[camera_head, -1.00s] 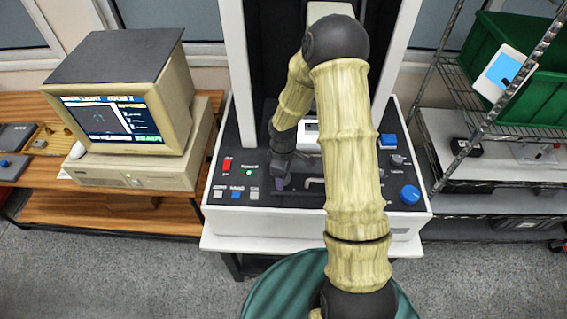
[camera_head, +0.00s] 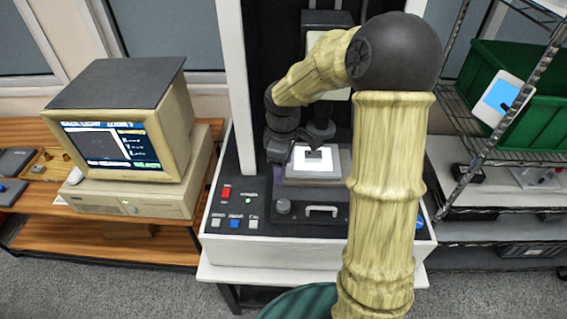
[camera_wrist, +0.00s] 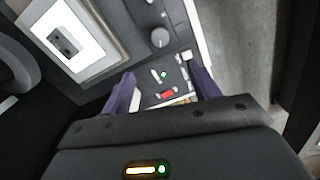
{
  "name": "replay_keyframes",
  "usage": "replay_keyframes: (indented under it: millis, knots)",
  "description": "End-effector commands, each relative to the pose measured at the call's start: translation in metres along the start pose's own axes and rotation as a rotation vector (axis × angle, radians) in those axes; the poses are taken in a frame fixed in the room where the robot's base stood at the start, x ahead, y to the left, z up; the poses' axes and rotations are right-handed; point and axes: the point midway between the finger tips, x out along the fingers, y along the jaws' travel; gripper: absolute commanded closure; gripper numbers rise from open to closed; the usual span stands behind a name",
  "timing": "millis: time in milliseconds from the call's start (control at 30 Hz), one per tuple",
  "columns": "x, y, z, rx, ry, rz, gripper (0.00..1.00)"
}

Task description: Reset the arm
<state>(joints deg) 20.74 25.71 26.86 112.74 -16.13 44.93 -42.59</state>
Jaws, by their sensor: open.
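My arm rises at the right of the head view and bends left at a dark elbow. My gripper (camera_wrist: 162,90) shows in the wrist view with its two purple fingers spread apart and nothing between them. In the head view the wrist hangs at the left of the machine's lit stage (camera_head: 314,160), and the fingers are hard to make out. The wrist view also shows the lit white stage (camera_wrist: 68,38) with a small dark part (camera_wrist: 64,41) on it. The control panel, with a red switch (camera_wrist: 167,94) and a green light, appears beyond the fingers.
A computer with a lit monitor (camera_head: 110,145) stands on a wooden bench at left. The machine's white columns (camera_head: 236,90) flank the stage. A wire rack with a green bin (camera_head: 520,95) stands at right. The panel has a knob (camera_head: 283,206) and a handle (camera_head: 322,211).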

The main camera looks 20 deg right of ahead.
Motion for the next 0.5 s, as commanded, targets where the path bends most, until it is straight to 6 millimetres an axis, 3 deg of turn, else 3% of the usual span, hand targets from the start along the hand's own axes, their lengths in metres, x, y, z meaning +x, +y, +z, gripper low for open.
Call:
replay_keyframes:
  millis: [133,500]
  knots:
    - [-0.0089,0.0,-0.0001,0.001,0.001,0.0,0.39]
    - [-0.0091,-0.0001,0.0,0.0,0.0,-0.001,0.39]
